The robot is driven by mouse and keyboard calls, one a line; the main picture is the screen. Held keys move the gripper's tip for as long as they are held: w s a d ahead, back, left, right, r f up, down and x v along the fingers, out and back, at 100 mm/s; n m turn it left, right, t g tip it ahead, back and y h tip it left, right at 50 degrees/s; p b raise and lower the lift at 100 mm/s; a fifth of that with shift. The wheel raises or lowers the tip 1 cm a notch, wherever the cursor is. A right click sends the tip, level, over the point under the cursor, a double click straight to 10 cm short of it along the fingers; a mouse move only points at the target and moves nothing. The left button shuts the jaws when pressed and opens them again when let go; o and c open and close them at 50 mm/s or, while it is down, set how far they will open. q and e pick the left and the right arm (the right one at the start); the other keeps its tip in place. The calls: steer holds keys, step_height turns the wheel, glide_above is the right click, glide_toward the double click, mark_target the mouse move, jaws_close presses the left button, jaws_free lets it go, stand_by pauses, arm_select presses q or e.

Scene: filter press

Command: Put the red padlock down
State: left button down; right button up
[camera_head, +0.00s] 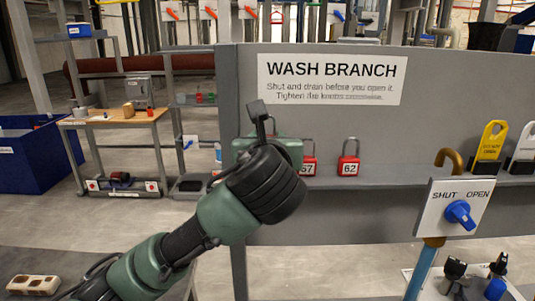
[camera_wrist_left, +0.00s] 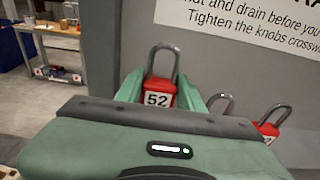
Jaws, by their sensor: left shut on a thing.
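A red padlock marked 52 (camera_wrist_left: 158,98) with a grey shackle stands upright between the two green fingers of my left gripper (camera_wrist_left: 162,92), which is shut on it. In the head view my left gripper (camera_head: 270,146) is over the left part of the grey shelf (camera_head: 390,183), in front of the panel. The held padlock is hidden there behind my gripper and wrist. I cannot tell whether its base touches the shelf. My right gripper is in neither view.
Two more red padlocks stand on the shelf: one (camera_head: 309,166) close right of my gripper, partly hidden, and one marked 62 (camera_head: 348,164) farther right. A yellow tag (camera_head: 490,140) and a blue valve knob (camera_head: 460,213) are farther right. Shelf between them is clear.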

arm_select(q)
steer(key=shift+f, duration=0.35)
steer(key=shift+f+p, duration=0.3)
steer(key=shift+f, duration=1.5)
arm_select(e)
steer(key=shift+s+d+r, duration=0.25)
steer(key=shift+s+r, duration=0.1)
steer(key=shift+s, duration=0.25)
arm_select(q)
steer(key=c, duration=0.9)
jaws_free()
steer(key=shift+f, duration=0.1)
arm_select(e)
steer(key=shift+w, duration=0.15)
